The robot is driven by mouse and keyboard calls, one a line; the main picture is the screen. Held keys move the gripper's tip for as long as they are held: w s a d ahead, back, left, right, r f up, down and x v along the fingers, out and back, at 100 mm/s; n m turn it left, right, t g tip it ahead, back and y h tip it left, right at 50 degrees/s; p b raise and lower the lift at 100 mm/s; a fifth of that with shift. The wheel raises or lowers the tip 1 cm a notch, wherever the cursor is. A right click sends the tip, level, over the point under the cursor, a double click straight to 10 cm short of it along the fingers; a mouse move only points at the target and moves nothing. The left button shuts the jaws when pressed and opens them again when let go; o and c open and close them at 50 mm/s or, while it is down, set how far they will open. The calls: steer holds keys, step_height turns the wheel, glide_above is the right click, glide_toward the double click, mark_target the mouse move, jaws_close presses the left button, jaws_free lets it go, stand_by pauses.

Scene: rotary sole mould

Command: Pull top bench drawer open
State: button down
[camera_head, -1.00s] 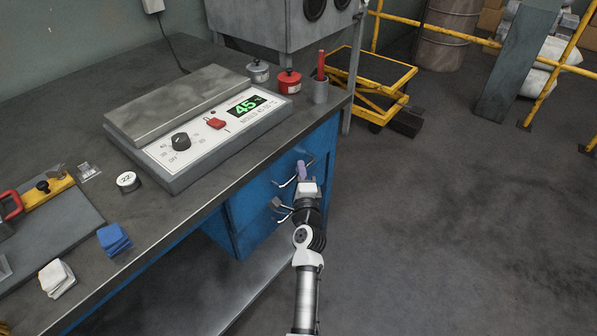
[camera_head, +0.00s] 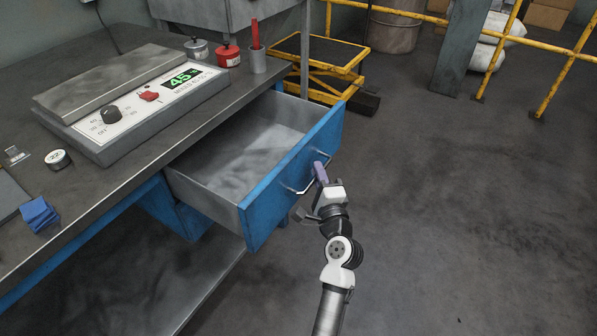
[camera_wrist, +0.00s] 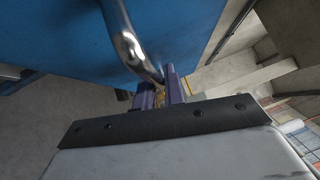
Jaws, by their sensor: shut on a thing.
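The top bench drawer (camera_head: 296,178) has a blue front and a grey inside. It stands well out from the bench and looks empty. Its curved metal handle (camera_head: 304,185) is on the front face. My gripper (camera_head: 320,173) is at the right end of this handle, shut on it. In the wrist view, the purple fingers (camera_wrist: 158,95) close around the end of the shiny handle bar (camera_wrist: 129,45), close to the blue drawer front (camera_wrist: 180,30).
A yellow lift cart (camera_head: 320,62) stands behind the drawer. The floor at right is clear.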

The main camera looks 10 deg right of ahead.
steer(key=shift+s+d+b, duration=0.3)
steer(key=shift+s+d, duration=0.8)
steer(key=shift+d, duration=0.15)
steer(key=c, duration=1.5)
jaws_free()
